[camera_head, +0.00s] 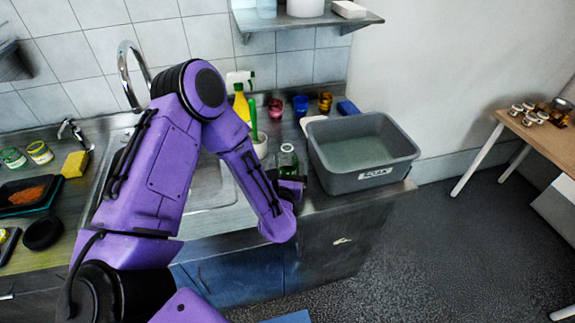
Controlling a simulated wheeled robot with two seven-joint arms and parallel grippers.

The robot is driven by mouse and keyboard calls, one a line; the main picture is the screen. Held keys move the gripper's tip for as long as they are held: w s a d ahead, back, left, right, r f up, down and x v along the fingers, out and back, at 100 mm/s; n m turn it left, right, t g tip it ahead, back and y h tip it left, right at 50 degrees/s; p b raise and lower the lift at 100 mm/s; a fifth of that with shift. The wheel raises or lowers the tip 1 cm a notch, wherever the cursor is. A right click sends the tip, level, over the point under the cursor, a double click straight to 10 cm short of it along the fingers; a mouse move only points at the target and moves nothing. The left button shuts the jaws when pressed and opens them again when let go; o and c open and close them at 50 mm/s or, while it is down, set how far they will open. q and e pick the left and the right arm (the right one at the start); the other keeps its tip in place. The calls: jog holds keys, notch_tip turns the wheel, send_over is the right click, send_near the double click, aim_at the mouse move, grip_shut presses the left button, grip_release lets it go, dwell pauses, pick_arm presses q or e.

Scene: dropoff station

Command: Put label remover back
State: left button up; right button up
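No readable label marks which item is the label remover. A small clear bottle with a green tint (287,158) shows right of the sink, close to the grey tub. A yellow spray bottle with a white and green head (240,100) stands behind the sink near the wall. My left gripper (291,186), dark, is at the end of the purple arm, at the lower part of the small bottle. The arm and wrist hide most of its fingers, so I cannot tell whether it grips the bottle. My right gripper is not in view.
The grey tub (362,181) sits on the counter's right end. A white cup with a green brush (259,142), coloured glasses (301,106) and a blue sponge (347,107) are behind. A yellow sponge (75,164) and pans (43,232) lie left. A wooden table (540,136) stands right.

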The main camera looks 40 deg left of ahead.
pick_arm(q)
jog(key=shift+r+p, duration=0.5)
jog(key=shift+r, duration=0.05)
jog(key=shift+s+d+f+b, duration=0.5)
jog(key=shift+s+b, duration=0.15)
jog(key=shift+b, duration=0.2)
jog(key=b+v, duration=0.2)
jog(key=v, duration=0.4)
jog(key=shift+s+d+f+b, duration=0.1)
jog(key=shift+s+d+b, duration=0.05)
jog(key=shift+s+b, duration=0.25)
jog(key=shift+s+d+r+p, duration=0.2)
jog(key=shift+s+d+p, duration=0.1)
jog(key=shift+s, duration=0.3)
jog(key=shift+s+d+r+p, duration=0.2)
jog(key=shift+s+d, duration=0.15)
jog(key=shift+s, duration=0.3)
jog(key=shift+s+d, duration=0.15)
jog(key=shift+s, duration=0.25)
jog(key=shift+f, duration=0.1)
